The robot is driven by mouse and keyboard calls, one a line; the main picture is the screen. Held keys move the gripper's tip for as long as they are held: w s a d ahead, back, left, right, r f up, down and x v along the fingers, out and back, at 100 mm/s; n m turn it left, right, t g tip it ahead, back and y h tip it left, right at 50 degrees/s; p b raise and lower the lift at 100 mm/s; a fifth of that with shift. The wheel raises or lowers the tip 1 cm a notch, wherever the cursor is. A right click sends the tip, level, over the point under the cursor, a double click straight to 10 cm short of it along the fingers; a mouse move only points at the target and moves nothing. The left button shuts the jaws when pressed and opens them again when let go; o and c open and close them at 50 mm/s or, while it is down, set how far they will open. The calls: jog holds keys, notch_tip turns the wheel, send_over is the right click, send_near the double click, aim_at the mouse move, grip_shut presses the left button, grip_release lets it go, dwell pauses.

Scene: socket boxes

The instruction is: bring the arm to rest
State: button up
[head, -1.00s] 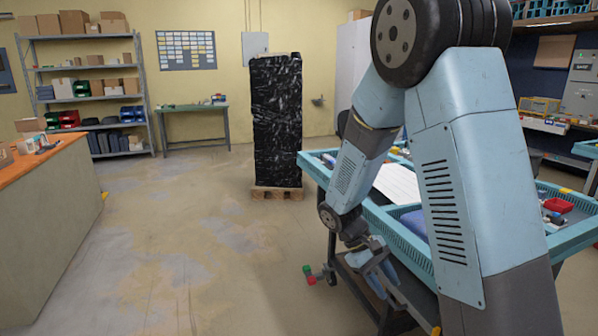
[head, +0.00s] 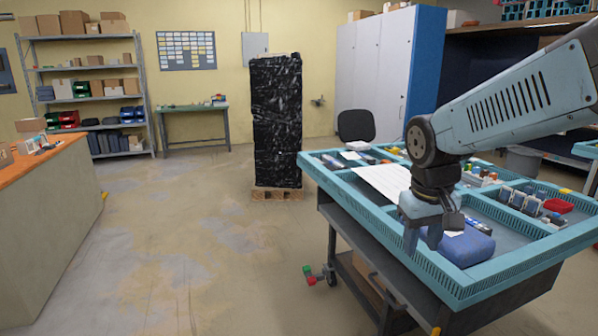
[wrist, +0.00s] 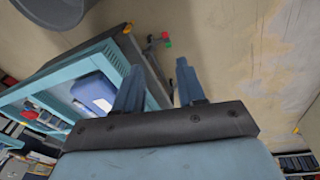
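My arm reaches in from the right in the head view, with its wrist bent down. My gripper (head: 424,244) hangs over the near left part of the light blue tray table (head: 420,255), close to the blue case (head: 466,250); I cannot tell its exact height above the tray. In the wrist view my gripper (wrist: 159,66) has its two fingers apart with nothing between them. The blue case (wrist: 96,93) and part of the tray table (wrist: 60,75) show beyond the fingers on the left.
The tray table holds a white sheet (head: 382,181), a red bin (head: 558,206) and small parts. A black-wrapped pallet stack (head: 276,120) stands behind it to the left. An orange-topped counter (head: 40,155) is at far left. The floor between is clear.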

jog(key=s+r+m+t+y, duration=0.1)
jog(key=s+r+t, duration=0.3)
jog(key=s+r, duration=0.2)
jog(key=shift+s+r+m, duration=0.15)
jog(key=shift+s+m, duration=0.15)
jog(key=shift+s, duration=0.15)
jog(key=shift+d, duration=0.1)
dwell(0.5)
